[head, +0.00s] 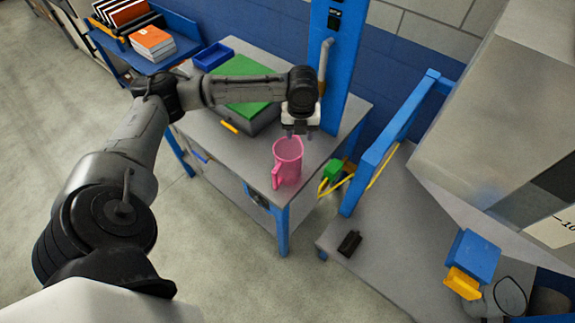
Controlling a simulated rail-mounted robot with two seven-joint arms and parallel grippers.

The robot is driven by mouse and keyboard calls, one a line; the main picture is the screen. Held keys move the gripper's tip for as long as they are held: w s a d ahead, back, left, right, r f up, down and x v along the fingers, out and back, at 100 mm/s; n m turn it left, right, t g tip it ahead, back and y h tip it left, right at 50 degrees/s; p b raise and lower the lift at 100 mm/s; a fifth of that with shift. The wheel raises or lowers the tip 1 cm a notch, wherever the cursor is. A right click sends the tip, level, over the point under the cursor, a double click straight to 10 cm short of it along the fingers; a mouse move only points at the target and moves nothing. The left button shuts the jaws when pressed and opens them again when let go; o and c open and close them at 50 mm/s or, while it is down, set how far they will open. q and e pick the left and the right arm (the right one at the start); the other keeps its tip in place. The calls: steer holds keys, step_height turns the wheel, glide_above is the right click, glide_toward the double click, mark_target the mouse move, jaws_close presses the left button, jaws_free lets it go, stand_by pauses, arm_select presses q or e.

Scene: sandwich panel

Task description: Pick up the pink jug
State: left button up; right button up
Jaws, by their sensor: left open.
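The pink jug (288,165) stands upright near the front right corner of the grey table (240,178), its handle toward the lower left. My left arm reaches in from the left, and my left gripper (300,133) points down just above the jug's rim. Its two fingers are apart with nothing between them. I cannot tell whether the fingertips are at the rim or a little above it. My right gripper is not in view.
A box with a green top (245,85) and a blue tray (212,56) sit farther back on the table. A blue post (335,60) rises behind the gripper. A grey bench (385,235) with a small black object (349,243) stands at right.

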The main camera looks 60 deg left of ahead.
mark_target(297, 162)
arm_select(q)
steer(key=shift+s+d+f+m+b, duration=0.2)
steer(key=shift+f+m, duration=0.65)
steer(key=shift+f, duration=1.35)
steer(key=shift+s+a+f+m+b, duration=0.1)
steer(key=shift+f+m+b, duration=0.2)
steer(key=shift+f+m, duration=1.25)
steer(key=shift+s+d+f+m+b, duration=0.1)
steer(key=shift+f+m+b, duration=0.15)
steer(key=shift+f, duration=2.6)
steer(key=shift+w+f, duration=0.1)
steer(key=shift+f, duration=0.3)
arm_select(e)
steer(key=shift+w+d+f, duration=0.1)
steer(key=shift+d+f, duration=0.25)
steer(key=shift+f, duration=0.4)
arm_select(q)
steer(key=shift+c, duration=0.2)
jaws_close()
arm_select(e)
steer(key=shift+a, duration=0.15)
